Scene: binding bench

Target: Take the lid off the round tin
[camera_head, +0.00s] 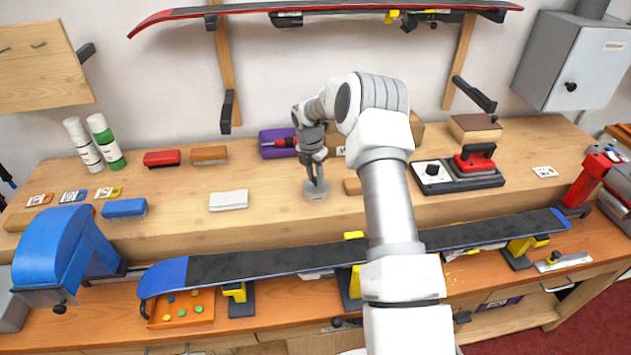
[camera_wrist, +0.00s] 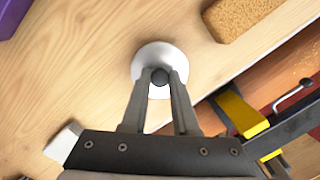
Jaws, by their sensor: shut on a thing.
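The round tin (camera_head: 316,190) is a small, pale silver disc shape on the raised wooden shelf of the bench. Its lid (camera_wrist: 153,55) fills the round outline in the wrist view and has a dark round knob (camera_wrist: 160,77) at its middle. My gripper (camera_head: 317,180) points down over the tin. In the wrist view my gripper (camera_wrist: 160,82) has its two fingers on either side of the knob, shut on it. The tin's body under the lid is hidden from above. I cannot tell whether the lid is apart from the tin.
A ski (camera_head: 250,263) lies in yellow clamps (camera_head: 235,292) along the lower front bench. A purple box (camera_head: 275,143) stands behind. Bare shelf surrounds the tin.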

